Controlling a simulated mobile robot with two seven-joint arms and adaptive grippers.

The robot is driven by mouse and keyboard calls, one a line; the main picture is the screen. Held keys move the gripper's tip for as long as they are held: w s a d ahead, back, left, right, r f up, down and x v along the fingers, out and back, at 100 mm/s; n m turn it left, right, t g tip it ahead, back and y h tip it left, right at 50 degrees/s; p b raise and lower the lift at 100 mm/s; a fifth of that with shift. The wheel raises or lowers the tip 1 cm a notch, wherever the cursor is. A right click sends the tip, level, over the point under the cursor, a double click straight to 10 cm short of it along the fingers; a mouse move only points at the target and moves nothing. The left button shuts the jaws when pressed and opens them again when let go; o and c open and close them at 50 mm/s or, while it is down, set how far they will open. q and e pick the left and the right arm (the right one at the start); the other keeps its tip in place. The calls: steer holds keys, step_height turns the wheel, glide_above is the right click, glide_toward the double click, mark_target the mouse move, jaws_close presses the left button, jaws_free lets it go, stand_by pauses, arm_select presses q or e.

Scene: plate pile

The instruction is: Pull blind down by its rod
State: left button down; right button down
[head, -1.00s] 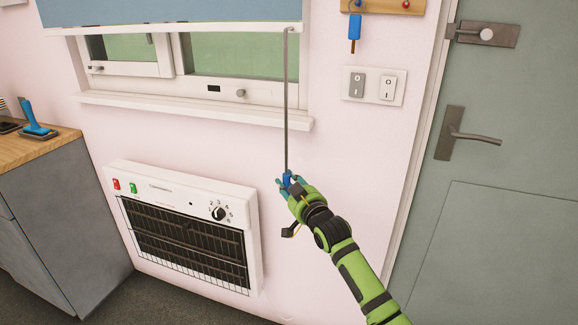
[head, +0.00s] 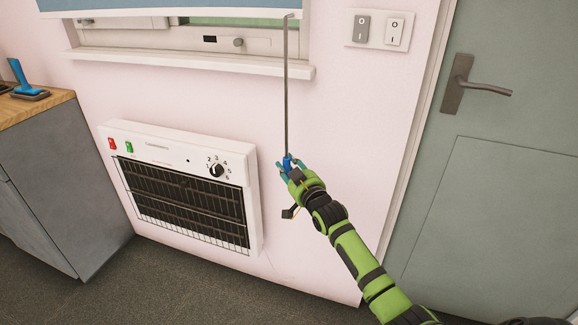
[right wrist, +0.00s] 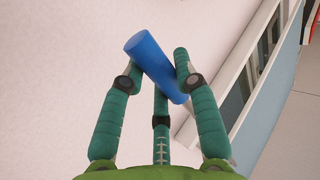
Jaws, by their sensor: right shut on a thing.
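The blue blind (head: 180,6) hangs at the top of the head view, with a white bar along its lower edge. It covers the upper part of the window. The thin grey rod (head: 286,90) hangs from the right end of that bar, nearly upright. Its lower end is a blue handle (head: 287,164), which also shows in the right wrist view (right wrist: 150,60). My right gripper (head: 289,168) is shut on this handle; in the right wrist view its fingers (right wrist: 155,80) sit around it. My left gripper is not in view.
A white heater (head: 185,185) is on the wall left of my right gripper. The window sill (head: 190,62) juts out behind the rod. Switches (head: 379,29) and a grey door (head: 500,130) are at right. A cabinet (head: 60,180) stands at left.

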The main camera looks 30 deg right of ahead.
steer(key=c, duration=0.9)
jaws_free()
steer(key=shift+f, duration=0.25)
steer(key=shift+w, duration=0.15)
steer(key=shift+r, duration=0.1)
steer(key=s+a, duration=0.1)
steer(key=s, duration=1.1)
